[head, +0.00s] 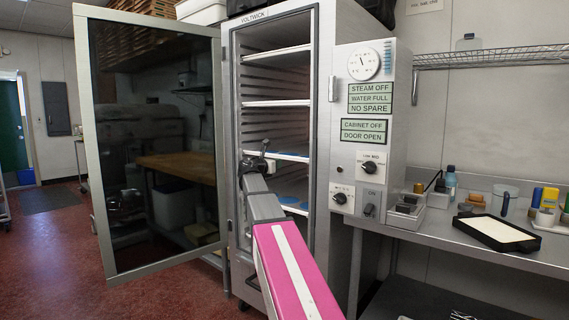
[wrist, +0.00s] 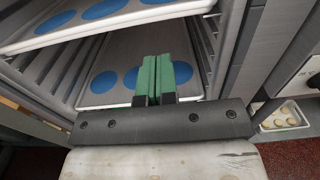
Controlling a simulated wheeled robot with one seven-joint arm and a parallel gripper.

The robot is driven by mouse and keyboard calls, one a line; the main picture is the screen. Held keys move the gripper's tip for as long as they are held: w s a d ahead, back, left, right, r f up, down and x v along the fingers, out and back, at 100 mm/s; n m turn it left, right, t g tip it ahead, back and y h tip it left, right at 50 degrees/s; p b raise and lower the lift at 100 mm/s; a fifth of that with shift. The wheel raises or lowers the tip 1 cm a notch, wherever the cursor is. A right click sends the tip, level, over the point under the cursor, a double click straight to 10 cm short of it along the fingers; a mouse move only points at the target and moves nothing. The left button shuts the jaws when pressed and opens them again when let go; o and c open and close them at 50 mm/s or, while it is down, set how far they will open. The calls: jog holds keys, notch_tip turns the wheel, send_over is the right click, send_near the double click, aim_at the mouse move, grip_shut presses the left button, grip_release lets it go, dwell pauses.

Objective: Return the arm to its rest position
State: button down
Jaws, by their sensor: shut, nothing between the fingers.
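My pink and grey arm reaches forward in the head view, with my gripper (head: 256,163) at the opening of the tall metal cabinet (head: 325,150). In the wrist view my gripper's green fingers (wrist: 156,76) are pressed together with nothing between them. They show in front of a pale tray (wrist: 190,85) with blue discs on it. A second tray (wrist: 120,28) with blue discs sits above it. In the head view, part of the cabinet's lower inside is hidden behind my arm.
The cabinet's dark glass door (head: 155,150) stands wide open at the left. A control panel (head: 366,135) reads "DOOR OPEN". A metal counter (head: 460,235) at the right holds a dark-rimmed tray (head: 500,233) and small containers. Red floor (head: 55,250) is clear at the left.

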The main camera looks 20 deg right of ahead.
jog(key=shift+v, duration=1.65)
jog(key=s+a+f+m+g+y, duration=0.1)
jog(key=s+a+f+m+y, duration=0.2)
jog(key=f, duration=0.8)
jog(key=s+a+f+m+g+y, duration=0.15)
jog(key=s+f+m, duration=0.3)
jog(key=f, duration=0.55)
jog(key=s+a+f+m+g+y, duration=0.2)
jog(key=s+f+m+y, duration=0.15)
jog(key=f, duration=0.75)
jog(key=s+a+f+m+g+y, duration=0.2)
jog(key=s+a+f+m, duration=0.4)
jog(key=s+f, duration=0.3)
jog(key=s+a+f+m+g+y, duration=0.2)
jog(key=s+a+f+m+y, duration=0.3)
jog(key=s+f, duration=0.5)
jog(key=shift+s+a+f+m+y, duration=0.25)
jog(key=shift+a+f+m, duration=0.3)
jog(key=shift+a+m, duration=0.35)
